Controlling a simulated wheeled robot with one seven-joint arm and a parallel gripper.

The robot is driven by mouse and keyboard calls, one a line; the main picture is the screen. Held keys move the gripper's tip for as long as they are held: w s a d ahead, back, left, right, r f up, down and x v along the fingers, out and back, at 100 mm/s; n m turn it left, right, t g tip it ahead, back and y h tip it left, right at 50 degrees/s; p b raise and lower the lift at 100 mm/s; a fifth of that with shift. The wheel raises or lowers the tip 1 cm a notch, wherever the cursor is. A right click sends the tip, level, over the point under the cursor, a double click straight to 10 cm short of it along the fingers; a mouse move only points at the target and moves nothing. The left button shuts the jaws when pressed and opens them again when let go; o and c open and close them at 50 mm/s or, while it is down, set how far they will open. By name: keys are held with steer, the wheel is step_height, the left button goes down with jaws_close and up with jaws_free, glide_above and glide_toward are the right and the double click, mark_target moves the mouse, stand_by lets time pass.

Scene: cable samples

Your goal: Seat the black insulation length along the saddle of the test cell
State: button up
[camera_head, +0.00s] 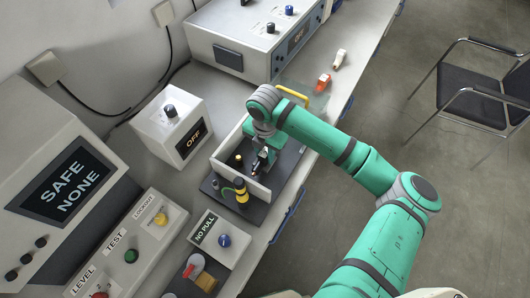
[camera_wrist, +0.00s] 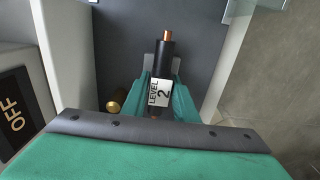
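The black insulation length (camera_wrist: 164,60) has a bare copper end and a white tag reading "LEVEL 2". My gripper (camera_wrist: 163,88) has its teal fingers close on both sides of it at the tag and appears shut on it. In the head view my gripper (camera_head: 263,154) is down inside the white-walled test cell (camera_head: 258,190), with the copper tip showing below it. A light grey block, seemingly the saddle (camera_wrist: 149,63), shows behind the length in the wrist view. Whether the length touches it cannot be told; my fingers hide part of it.
A brass post (camera_wrist: 116,101) stands left of my fingers in the cell. A black and yellow post (camera_head: 241,190) stands at the cell's front. A white box reading "OFF" (camera_head: 172,127) is close on the left; a "NO PULL" box (camera_head: 219,239) is in front.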

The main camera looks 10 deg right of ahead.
mark_target(265, 152)
steer(key=o, duration=0.3)
step_height(265, 152, up, 11)
steer(key=shift+f, duration=0.1)
stand_by(0.4)
